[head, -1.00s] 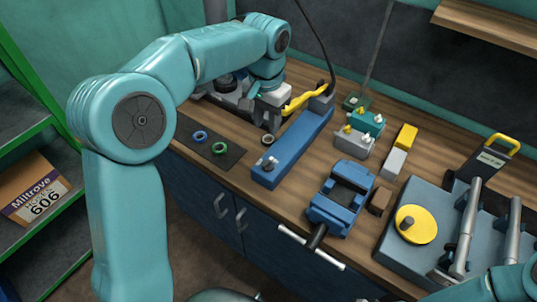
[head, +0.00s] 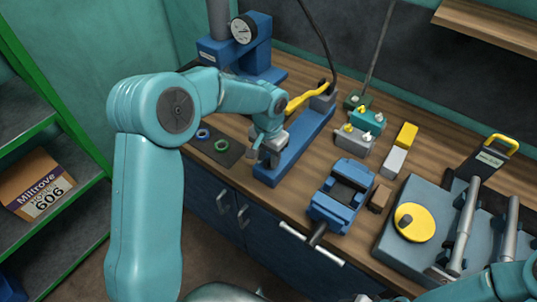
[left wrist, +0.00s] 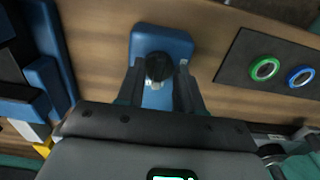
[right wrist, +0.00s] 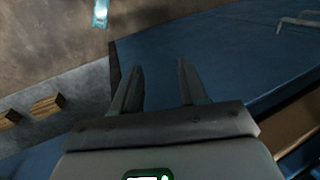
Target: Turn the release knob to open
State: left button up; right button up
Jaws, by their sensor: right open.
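A small round dark knob (left wrist: 158,67) with a light metal part sits on the end of a blue bar-shaped fixture (left wrist: 178,42) in the left wrist view. My left gripper (left wrist: 161,72) is open, with a finger on each side of the knob and gaps visible. In the head view my left gripper (head: 263,152) is over the near end of the blue fixture (head: 311,141) and hides the knob. The fixture's far end has a yellow lever (head: 306,98). My right gripper (right wrist: 158,68) is open and empty in the right wrist view, near the blue cabinet front (right wrist: 215,62).
A dark mat (head: 232,157) with a blue ring (head: 203,134) and a green ring (head: 221,146) lies left of the fixture. A blue vise (head: 341,195) stands to its right. A blue press with a dial (head: 244,29) stands behind. Bare wood (head: 297,188) separates fixture and vise.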

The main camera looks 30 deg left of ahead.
pick_arm(q)
jog(key=shift+w+d+f, duration=0.1)
jog(key=shift+w+d, duration=0.05)
jog(key=shift+w, duration=0.1)
grip_shut()
